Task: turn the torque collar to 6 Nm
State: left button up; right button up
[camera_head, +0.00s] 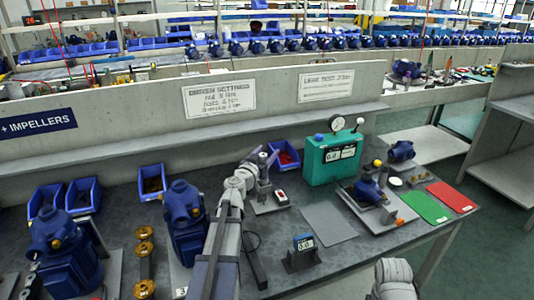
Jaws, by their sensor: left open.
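I cannot clearly make out the torque collar or any number on it. A small grey base plate (277,208) lies on the bench under my left gripper (264,158), and a slim upright tool may stand there, largely hidden by the gripper. The left gripper is open, its fingers pointing up and away; I cannot tell whether it touches the tool. A small black unit with a lit display (303,243) stands nearer to me on the bench. Part of my right arm shows at the bottom edge; its gripper is out of view.
A teal box with a gauge (334,158) stands right of the left gripper. Blue pumps (186,220) and brass parts (145,262) stand left. A grey mat (328,222) is bare. Green (424,205) and red (452,196) mats lie right. A low wall (130,110) bounds the back.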

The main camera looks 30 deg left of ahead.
pick_arm(q)
jog(key=shift+w, duration=0.2)
grip_shut()
dwell(0.4)
